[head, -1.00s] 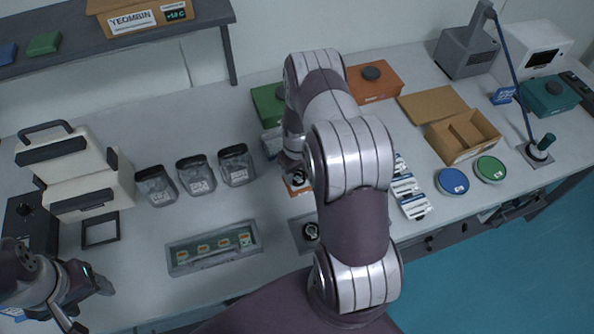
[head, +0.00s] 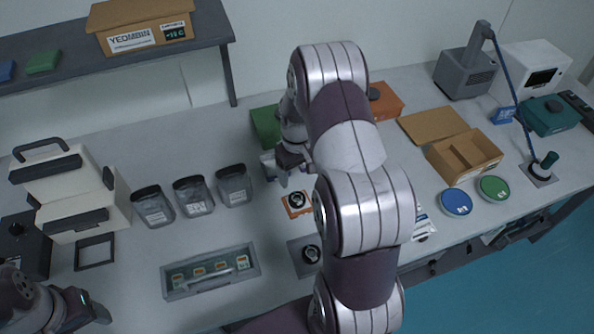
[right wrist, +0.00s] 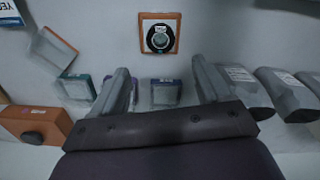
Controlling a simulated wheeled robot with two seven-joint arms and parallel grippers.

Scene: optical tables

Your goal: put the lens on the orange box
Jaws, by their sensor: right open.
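A round black-rimmed lens (head: 296,199) lies on a small flat orange box (head: 308,211) in the middle of the table. In the right wrist view the lens (right wrist: 159,38) sits within the edges of the orange box (right wrist: 145,17), ahead of the fingertips. My right gripper (head: 283,178) is just behind the orange box in the head view, apart from it. Its fingers (right wrist: 160,80) are spread and hold nothing. My left gripper (head: 92,308) is at the lower left corner, partly cut off, and its jaws are unclear.
A similar round black part stands on a grey plate (head: 295,243) in front. Several jars (head: 193,197) stand to the left. A larger orange box with a black knob (head: 388,103) and a green box (head: 265,124) stand behind. A cardboard tray (head: 465,158) is right.

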